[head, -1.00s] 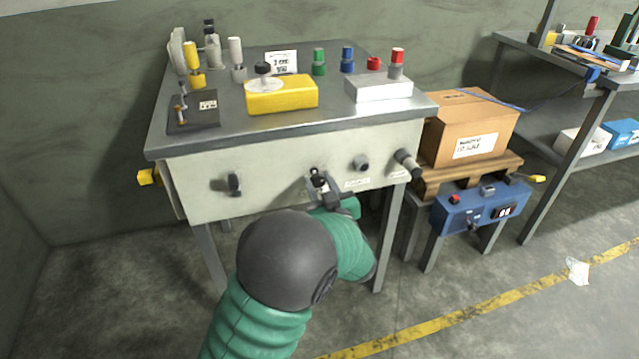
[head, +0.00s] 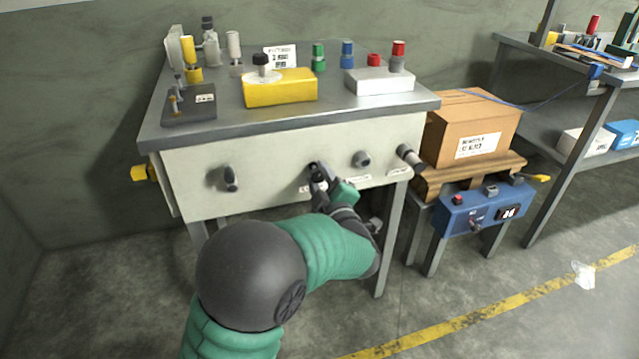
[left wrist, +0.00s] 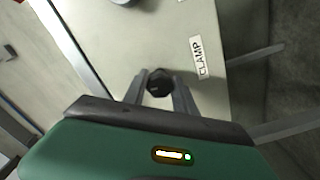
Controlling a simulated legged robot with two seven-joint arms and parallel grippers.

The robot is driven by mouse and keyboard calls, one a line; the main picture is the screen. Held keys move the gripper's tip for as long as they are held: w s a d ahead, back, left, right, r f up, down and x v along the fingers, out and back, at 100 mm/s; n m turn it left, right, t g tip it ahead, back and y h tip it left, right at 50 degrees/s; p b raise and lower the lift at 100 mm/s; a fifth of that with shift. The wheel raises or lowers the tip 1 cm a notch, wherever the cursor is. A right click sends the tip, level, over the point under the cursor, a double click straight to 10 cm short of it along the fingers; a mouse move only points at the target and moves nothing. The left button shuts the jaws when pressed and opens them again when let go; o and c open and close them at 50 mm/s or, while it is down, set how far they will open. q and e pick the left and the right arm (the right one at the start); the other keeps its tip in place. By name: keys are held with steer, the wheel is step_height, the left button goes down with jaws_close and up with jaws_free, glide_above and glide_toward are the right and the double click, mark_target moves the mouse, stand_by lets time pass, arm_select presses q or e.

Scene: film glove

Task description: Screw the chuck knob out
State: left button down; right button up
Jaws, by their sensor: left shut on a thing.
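The black knob (head: 317,174) is on the cream front panel (head: 265,165) of the workbench, in the middle of the head view. I take it for the chuck knob, but its own label is mostly hidden. My left gripper (head: 319,182) is at the panel and shut on this knob. In the left wrist view the round dark knob (left wrist: 159,82) sits between the two grey fingertips (left wrist: 160,88). A CLAMP label (left wrist: 202,56) is on the panel beside it. My right gripper is not in view.
Other panel knobs flank it: a dark one (head: 230,178) at left, a grey one (head: 362,159) and a larger one (head: 408,156) at right. A yellow block (head: 280,90) and several coloured parts stand on the bench top. A cardboard box (head: 470,130) stands at right.

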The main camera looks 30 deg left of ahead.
arm_select(q)
steer(key=shift+f+n+b, duration=0.1)
steer(key=shift+n+b, duration=0.35)
steer(key=shift+n, duration=0.35)
steer(key=c, duration=1)
jaws_free()
steer(key=shift+w, duration=0.1)
